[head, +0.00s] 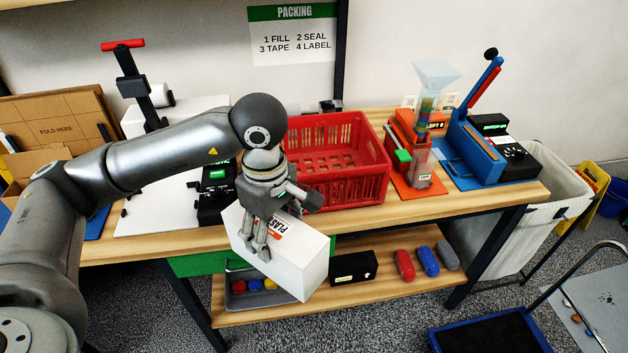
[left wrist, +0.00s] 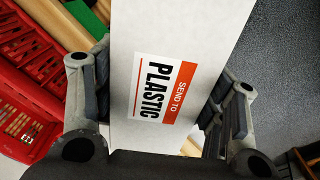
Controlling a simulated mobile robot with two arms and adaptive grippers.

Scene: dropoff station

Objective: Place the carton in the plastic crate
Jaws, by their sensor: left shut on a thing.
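A white carton (head: 292,262) with an orange and white label hangs tilted in my left gripper (head: 262,240), in front of the table's front edge. In the left wrist view the carton (left wrist: 178,35) sits between both fingers (left wrist: 158,105), and its label reads "SEND TO PLASTIC". My left gripper is shut on the carton. The red plastic crate (head: 345,196) stands on the table, behind and to the right of the carton. The part of its inside that shows is empty. The crate (left wrist: 25,105) also shows at the left of the left wrist view. My right gripper is not in view.
Orange (head: 408,150) and blue (head: 474,150) machines stand on the table right of the crate. A black device (head: 213,190) stands left of it. The lower shelf (head: 375,292) holds a black box (head: 353,267) and red, blue and grey items. A white bin (head: 530,205) stands at right.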

